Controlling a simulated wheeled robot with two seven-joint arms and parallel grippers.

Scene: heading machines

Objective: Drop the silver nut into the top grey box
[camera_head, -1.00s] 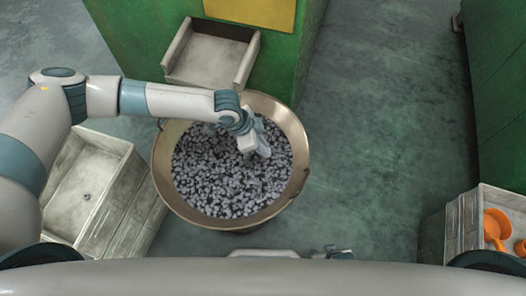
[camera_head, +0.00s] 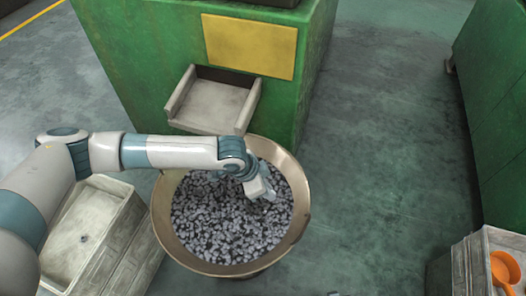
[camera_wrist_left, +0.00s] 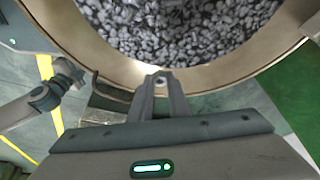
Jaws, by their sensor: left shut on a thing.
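My left gripper (camera_head: 264,198) is over the right part of the round basin, low above the silver nuts (camera_head: 225,225). In the left wrist view its fingers (camera_wrist_left: 162,78) are closed together on a silver nut, which is mostly hidden between the tips. The top grey box (camera_head: 128,212) stands left of the basin, on top of another grey box. A small dark nut (camera_head: 84,238) lies on its floor. My right arm seems to show at the left of the left wrist view, with its gripper (camera_wrist_left: 66,76) too small to read.
The metal basin (camera_head: 298,220) stands in front of a green machine (camera_head: 130,60) with a grey chute (camera_head: 212,103). The floor between is clear.

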